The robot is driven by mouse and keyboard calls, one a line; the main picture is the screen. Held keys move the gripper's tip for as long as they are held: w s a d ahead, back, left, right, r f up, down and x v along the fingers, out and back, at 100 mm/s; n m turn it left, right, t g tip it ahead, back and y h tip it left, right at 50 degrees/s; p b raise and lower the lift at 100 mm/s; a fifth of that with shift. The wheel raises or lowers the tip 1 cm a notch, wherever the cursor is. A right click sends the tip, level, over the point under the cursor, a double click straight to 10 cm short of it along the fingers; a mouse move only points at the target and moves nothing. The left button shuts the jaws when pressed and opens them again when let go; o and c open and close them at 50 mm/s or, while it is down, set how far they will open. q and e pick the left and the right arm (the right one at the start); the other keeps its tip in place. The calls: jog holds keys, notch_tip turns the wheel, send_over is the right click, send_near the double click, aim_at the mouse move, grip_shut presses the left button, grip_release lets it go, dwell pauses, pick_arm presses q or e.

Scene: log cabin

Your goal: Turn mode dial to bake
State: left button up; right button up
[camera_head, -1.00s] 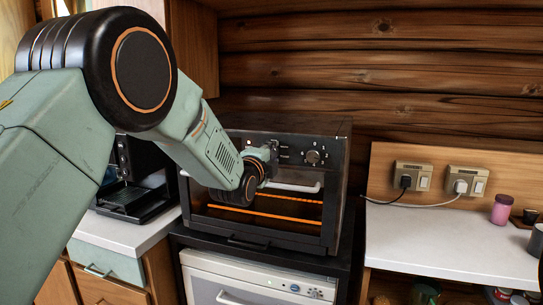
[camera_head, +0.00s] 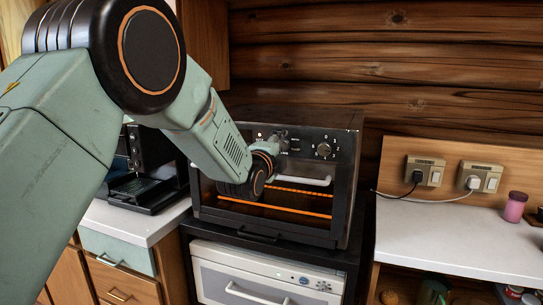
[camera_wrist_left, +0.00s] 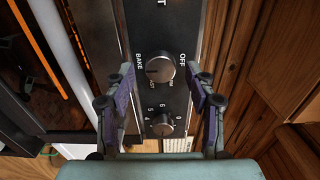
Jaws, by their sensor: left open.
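The black toaster oven (camera_head: 345,200) stands on a dark stand, its control panel above the glass door. In the left wrist view the mode dial (camera_wrist_left: 166,60), a round metal knob, has BAKE on its left and OFF on its right. Its exact setting is unclear. My left gripper (camera_wrist_left: 160,69) is open, its two fingers on either side of this dial; I cannot tell whether they touch it. In the head view the gripper (camera_head: 276,148) is at the panel and largely hides this dial. A numbered dial (camera_head: 324,150) is to its right. My right gripper is not in view.
A white handle (camera_head: 318,181) crosses the oven door below the panel. A black appliance (camera_head: 146,190) stands at left. A white counter (camera_head: 450,240) is at right, with a pink jar (camera_head: 515,207) and plugged-in wall sockets (camera_head: 425,171) behind it.

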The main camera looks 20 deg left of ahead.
pick_arm(q)
jog(key=s, duration=1.1)
jog(key=shift+a, duration=0.15)
